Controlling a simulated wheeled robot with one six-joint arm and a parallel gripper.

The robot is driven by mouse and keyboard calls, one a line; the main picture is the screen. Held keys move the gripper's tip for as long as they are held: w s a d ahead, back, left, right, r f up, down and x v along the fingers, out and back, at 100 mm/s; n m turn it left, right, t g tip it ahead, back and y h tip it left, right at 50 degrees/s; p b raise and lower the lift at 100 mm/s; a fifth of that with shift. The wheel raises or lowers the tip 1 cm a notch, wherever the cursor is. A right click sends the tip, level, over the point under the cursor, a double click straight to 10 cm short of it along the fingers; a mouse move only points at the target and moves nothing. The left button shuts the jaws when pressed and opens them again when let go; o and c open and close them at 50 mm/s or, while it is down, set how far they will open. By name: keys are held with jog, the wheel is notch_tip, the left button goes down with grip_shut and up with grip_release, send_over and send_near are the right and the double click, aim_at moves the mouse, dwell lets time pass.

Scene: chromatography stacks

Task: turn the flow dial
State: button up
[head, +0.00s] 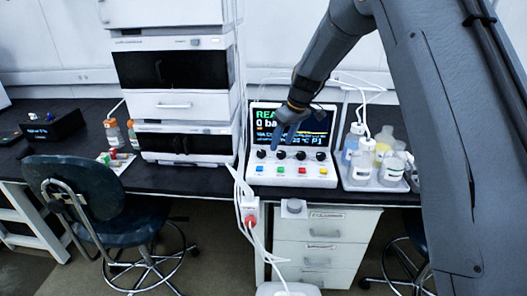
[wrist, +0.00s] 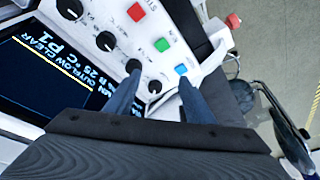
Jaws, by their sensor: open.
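The white control console (head: 292,180) has a row of several black dials along its front, below a lit screen (head: 318,122). The dial labels are too small to read, so I cannot tell which is the flow dial. My gripper (head: 283,136) points down in front of the screen, above the left dials. In the wrist view my gripper (wrist: 159,78) is open, with a blue finger on each side. The end dial (wrist: 155,86) shows between the fingers, and another dial (wrist: 133,66) lies by the left fingertip. I cannot tell whether either finger touches a dial.
Coloured buttons (head: 302,170) line the console's front edge. A tray of bottles (head: 375,180) stands to its right, and a tall instrument stack (head: 172,103) to its left. White cables hang by a red knob (head: 250,221). A chair (head: 85,200) stands at the left.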

jog(key=n, duration=0.2)
send_near(262, 152)
jog(key=shift+y, duration=0.4)
jog(key=shift+d+p+x, duration=0.15)
jog(key=shift+p+x, duration=0.3)
jog(key=shift+x, duration=1.55)
jog(key=shift+d+p+x, duration=0.2)
jog(key=shift+p+x, duration=0.25)
jog(key=shift+x, duration=1.55)
jog(key=shift+f, duration=0.15)
jog(key=shift+s, duration=0.1)
jog(key=c, duration=1.1)
jog(key=shift+o, duration=0.2)
